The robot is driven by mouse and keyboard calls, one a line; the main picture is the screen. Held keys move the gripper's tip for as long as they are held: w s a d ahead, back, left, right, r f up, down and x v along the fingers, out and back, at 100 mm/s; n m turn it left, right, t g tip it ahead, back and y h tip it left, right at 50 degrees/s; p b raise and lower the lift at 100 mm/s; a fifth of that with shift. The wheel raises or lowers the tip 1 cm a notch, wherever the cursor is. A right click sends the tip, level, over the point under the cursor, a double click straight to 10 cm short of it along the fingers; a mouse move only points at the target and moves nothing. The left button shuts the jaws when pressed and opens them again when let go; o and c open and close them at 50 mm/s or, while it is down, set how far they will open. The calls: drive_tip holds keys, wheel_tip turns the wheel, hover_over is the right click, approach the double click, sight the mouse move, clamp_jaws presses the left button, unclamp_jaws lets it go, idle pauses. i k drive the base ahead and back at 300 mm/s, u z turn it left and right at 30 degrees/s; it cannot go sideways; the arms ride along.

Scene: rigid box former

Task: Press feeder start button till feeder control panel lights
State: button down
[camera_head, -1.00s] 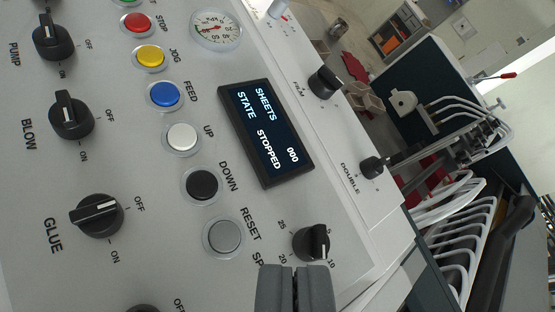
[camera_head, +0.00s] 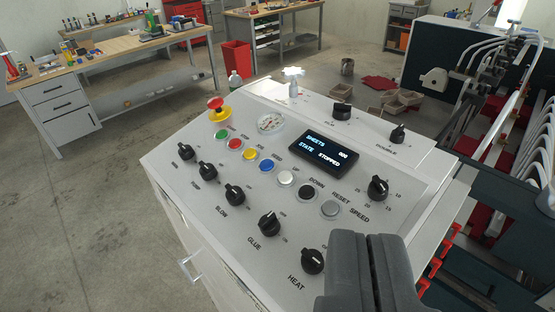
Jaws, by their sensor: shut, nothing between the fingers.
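The feeder control panel (camera_head: 180,226) is a light grey sloped console in the middle of the view. Its small display (camera_head: 323,152) is lit and reads SHEETS 000, STATE STOPPED. A green button (camera_head: 222,135) sits at the left end of the button row, next to the red stop button (camera_head: 235,144); its label is too small to read, so I cannot tell if it is the start button. My gripper (camera_head: 368,240) is shut and empty at the lower right, in front of the panel's near right part and well away from the green button.
A red mushroom knob on a yellow base (camera_head: 216,108) stands at the panel's far left. Black rotary knobs (camera_head: 235,194) line the near side. A spray bottle (camera_head: 292,82) stands behind the panel. Machine rails (camera_head: 490,85) are at right. Open floor (camera_head: 70,210) lies left.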

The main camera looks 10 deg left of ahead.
sight(221, 134)
drive_tip(key=z, duration=0.65)
drive_tip(key=k, duration=0.75)
drive_tip(key=z, duration=0.85)
drive_tip(key=k, duration=0.6)
drive_tip(key=z, duration=0.05)
drive_tip(key=i, duration=1.6)
drive_tip(key=u, duration=1.45)
drive_tip(key=i, duration=0.95)
drive_tip(key=u, duration=0.75)
